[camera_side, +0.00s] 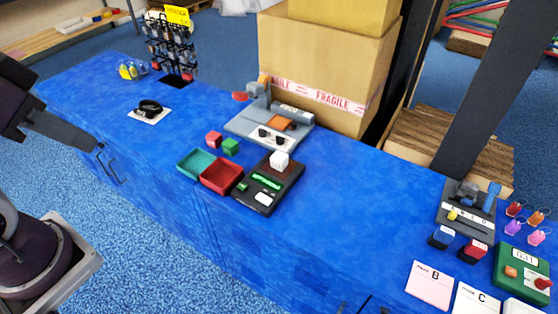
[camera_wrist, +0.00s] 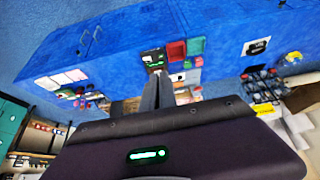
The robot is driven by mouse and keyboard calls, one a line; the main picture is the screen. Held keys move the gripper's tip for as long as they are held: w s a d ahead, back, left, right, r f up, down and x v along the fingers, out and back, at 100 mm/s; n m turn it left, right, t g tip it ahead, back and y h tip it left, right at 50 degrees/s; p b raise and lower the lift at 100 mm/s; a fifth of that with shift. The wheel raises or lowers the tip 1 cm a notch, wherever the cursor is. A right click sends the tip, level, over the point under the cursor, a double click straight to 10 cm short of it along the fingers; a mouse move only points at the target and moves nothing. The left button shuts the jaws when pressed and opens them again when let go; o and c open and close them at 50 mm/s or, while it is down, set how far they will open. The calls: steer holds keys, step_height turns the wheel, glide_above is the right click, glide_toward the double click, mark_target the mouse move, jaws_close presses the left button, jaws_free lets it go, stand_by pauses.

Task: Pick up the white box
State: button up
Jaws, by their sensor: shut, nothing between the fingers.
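The white box (camera_side: 279,160) is a small cube on the black device (camera_side: 268,186), near its back edge, in the middle of the blue counter (camera_side: 330,190). My gripper (camera_side: 98,148) is at the left of the side view, well apart from the box. Its fingers look closed together, with nothing between them. In the wrist view, my gripper's fingers (camera_wrist: 157,92) point toward the counter and the black device (camera_wrist: 152,58). The white box cannot be made out clearly there; the fingers may cover it.
A teal tray (camera_side: 193,165) and a red tray (camera_side: 221,177) sit left of the device, with a red cube (camera_side: 213,139) and a green cube (camera_side: 230,146) behind. A grey fixture (camera_side: 245,125) stands behind the device, before large cartons (camera_side: 325,65).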

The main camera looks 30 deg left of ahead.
steer(key=o, duration=1.2)
steer(key=n+g+h, duration=0.1)
steer(key=g, duration=0.3)
glide_above(280, 156)
steer(key=s+a, duration=0.3)
step_height(280, 156, down, 18)
steer(key=shift+m+y, duration=0.5)
steer(key=w+d+f, duration=0.1)
steer(key=f, duration=0.5)
steer(key=w+d+f, duration=0.1)
steer(key=f, duration=0.5)
steer(key=w+d+f, duration=0.1)
steer(key=f, duration=0.6)
